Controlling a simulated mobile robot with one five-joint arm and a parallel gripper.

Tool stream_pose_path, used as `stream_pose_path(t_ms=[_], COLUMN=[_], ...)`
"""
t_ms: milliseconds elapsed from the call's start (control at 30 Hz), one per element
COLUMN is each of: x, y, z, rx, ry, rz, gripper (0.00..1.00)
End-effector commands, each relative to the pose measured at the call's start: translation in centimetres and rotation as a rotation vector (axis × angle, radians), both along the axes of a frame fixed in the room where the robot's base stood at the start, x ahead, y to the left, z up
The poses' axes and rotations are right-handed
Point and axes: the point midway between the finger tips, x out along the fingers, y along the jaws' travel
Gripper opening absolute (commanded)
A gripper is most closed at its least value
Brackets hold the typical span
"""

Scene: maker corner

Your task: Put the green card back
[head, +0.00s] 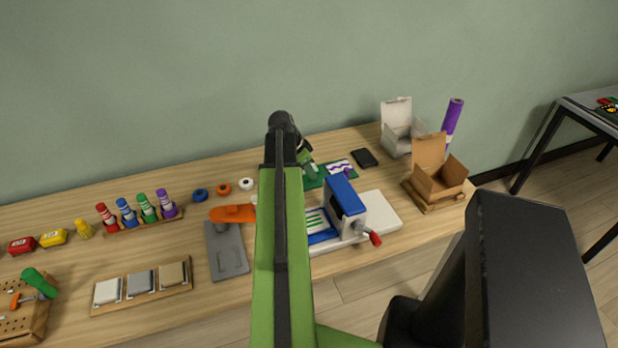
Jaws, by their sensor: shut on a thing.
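A white card with green stripes (316,221) lies in the blue tray at the left side of a blue press (345,201); my arm covers part of it. Behind the press is a dark green mat (313,183) with a purple-patterned white card (340,167) on it. My arm reaches over the table, and my gripper (309,170) is at the mat, left of the patterned card. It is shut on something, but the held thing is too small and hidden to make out.
A black phone-like slab (364,158), a white box (398,130), a purple roll (452,118) and an open cardboard box (438,182) stand right of the mat. Coloured bottles (148,208), a grey plate (227,262) and a sample board (142,287) lie left.

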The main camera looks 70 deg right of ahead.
Motion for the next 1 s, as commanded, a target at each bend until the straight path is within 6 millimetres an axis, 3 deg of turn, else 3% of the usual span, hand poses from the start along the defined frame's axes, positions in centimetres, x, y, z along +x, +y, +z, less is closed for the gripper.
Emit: stream_pose_path(t_ms=[333, 367, 500, 833, 1000], x=[0.0, 0.0, 0.0, 0.0, 0.2], y=[0.0, 0.0, 0.0, 0.0, 0.3], z=[-0.4, -0.2, -0.2, 0.0, 1.5], rx=[0.0, 0.0, 0.0, 0.0, 0.0], ry=[0.0, 0.0, 0.0, 0.0, 0.0], rz=[0.0, 0.0, 0.0, 0.0, 0.001], gripper=[0.0, 0.23, 0.4, 0.4, 0.4])
